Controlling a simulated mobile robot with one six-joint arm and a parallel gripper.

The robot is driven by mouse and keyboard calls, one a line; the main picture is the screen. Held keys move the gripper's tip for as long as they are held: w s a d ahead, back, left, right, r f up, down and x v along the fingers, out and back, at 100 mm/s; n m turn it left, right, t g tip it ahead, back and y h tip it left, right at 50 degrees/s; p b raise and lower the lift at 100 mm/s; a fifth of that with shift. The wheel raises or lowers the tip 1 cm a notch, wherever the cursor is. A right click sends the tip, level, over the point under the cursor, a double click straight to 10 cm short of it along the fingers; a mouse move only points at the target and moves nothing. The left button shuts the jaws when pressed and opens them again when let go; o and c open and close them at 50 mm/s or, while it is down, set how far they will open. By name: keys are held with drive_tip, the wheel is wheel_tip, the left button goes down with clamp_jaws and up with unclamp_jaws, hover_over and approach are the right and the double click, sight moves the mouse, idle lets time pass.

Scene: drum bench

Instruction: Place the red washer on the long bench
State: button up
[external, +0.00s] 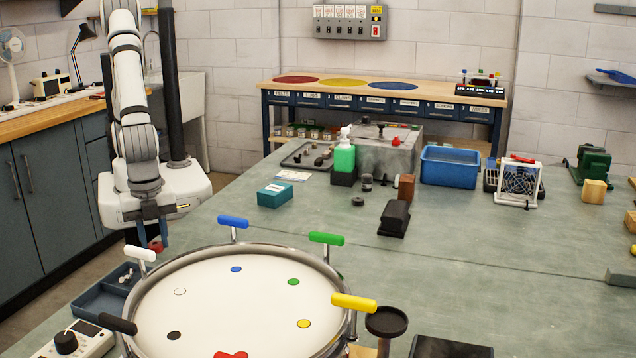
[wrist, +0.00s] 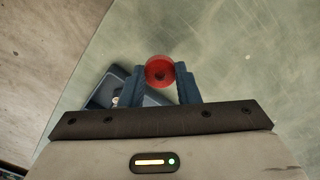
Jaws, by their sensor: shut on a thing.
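In the external view, my gripper (external: 153,236) points down at the left edge of the green-topped bench (external: 500,260), behind the drum, and the washer (external: 156,246) shows small and reddish between the fingertips. A wooden-topped bench (external: 440,91) with labelled drawers stands along the back wall, with red, yellow and blue discs on top.
The large round drum (external: 255,300) with coloured handles fills the near left. A blue tray (external: 100,300) lies below my gripper. A blue bin (external: 450,167), a green bottle (external: 344,157) and a grey box (external: 385,150) stand farther back. The green top's right middle is mostly clear.

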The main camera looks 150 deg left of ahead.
drive_tip(key=w+a, duration=0.2)
drive_tip(key=a, duration=0.2)
drive_tip(key=w+a+r+n+p, duration=0.1)
drive_tip(key=w+a, duration=0.1)
drive_tip(key=a, duration=0.2)
drive_tip(key=w+a+r+n, duration=0.1)
drive_tip(key=w+a, duration=0.1)
drive_tip(key=a, duration=0.3)
drive_tip(key=shift+a+r+p, duration=0.1)
drive_tip(key=shift+p, duration=0.25)
drive_tip(key=a+r+n+p, duration=0.2)
drive_tip(key=a+n, duration=0.1)
drive_tip(key=a, duration=1.5)
wheel_tip(320, 180, up, 3)
drive_tip(key=n+p, duration=0.2)
drive_tip(key=n, duration=0.3)
hover_over(377, 196)
wheel_tip(377, 196, down, 6)
drive_tip(key=shift+s+a+r+p, duration=0.1)
drive_tip(key=shift+r+p, duration=0.05)
drive_tip(key=shift+p, duration=0.45)
drive_tip(key=shift+f+p, duration=0.35)
drive_tip(key=shift+f, duration=2.15)
drive_tip(key=o, duration=0.9)
drive_tip(key=shift+o, duration=0.2)
drive_tip(key=shift+r, duration=0.1)
wheel_tip(377, 196, up, 12)
drive_tip(key=b, duration=0.2)
